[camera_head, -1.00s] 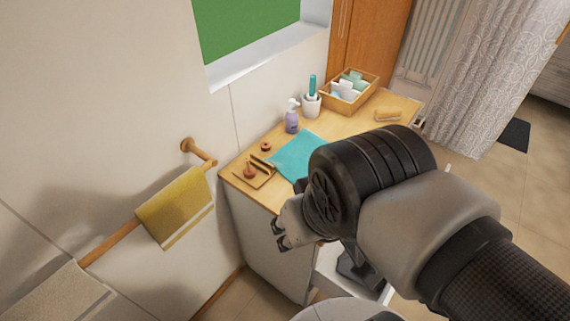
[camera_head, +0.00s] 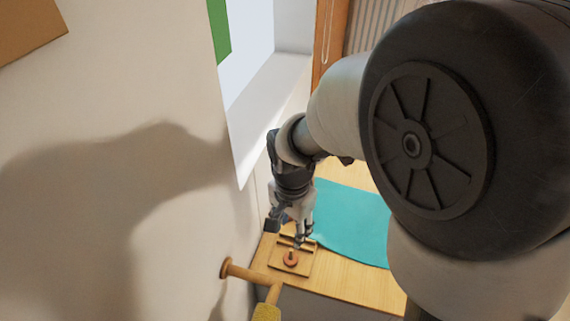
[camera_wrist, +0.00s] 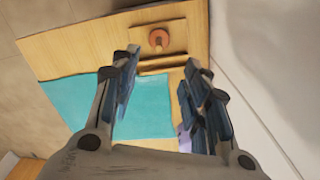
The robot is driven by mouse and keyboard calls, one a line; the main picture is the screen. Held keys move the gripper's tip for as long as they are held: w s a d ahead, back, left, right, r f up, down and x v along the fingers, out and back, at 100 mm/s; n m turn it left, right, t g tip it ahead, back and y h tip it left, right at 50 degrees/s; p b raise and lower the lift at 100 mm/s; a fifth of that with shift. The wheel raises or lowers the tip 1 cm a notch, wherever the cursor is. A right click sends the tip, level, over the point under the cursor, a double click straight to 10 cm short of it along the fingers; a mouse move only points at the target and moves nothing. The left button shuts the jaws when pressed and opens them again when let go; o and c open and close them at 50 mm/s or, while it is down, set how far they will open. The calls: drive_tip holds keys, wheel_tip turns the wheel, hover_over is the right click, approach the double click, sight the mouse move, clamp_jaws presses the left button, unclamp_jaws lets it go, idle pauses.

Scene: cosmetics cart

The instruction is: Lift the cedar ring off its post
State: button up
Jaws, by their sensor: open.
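The cedar ring (camera_head: 291,260), reddish-brown, sits around a short post on a small wooden stand (camera_head: 276,268) at the counter's near corner. In the wrist view the ring (camera_wrist: 159,39) and stand (camera_wrist: 178,27) lie beyond my fingertips, near the top. My gripper (camera_head: 286,232) is above and slightly behind the ring in the head view, pointing down. In the wrist view its fingers (camera_wrist: 160,75) are spread wide with nothing between them. The ring is apart from the fingers.
A teal cloth (camera_head: 350,222) lies beside the stand on the wooden counter (camera_head: 340,280). A purple bottle (camera_wrist: 184,138) shows partly behind a finger.

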sight(291, 255)
drive_tip(key=f+b, duration=0.1)
drive_tip(key=f, duration=0.2)
drive_tip(key=f+b, duration=0.1)
drive_tip(key=f, duration=0.2)
drive_tip(key=f+b, duration=0.1)
drive_tip(key=f, duration=0.3)
drive_tip(key=shift+s+d, duration=0.15)
drive_tip(key=shift+d, duration=0.1)
drive_tip(key=f+b, duration=0.1)
drive_tip(key=f, duration=0.1)
drive_tip(key=f+b, duration=0.2)
drive_tip(key=f, duration=0.1)
drive_tip(key=shift+w+a+f, duration=0.1)
drive_tip(key=shift+w+f, duration=0.1)
drive_tip(key=shift+f, duration=0.15)
drive_tip(key=shift+r, duration=0.1)
drive_tip(key=shift+c, duration=0.2)
drive_tip(key=c, duration=0.5)
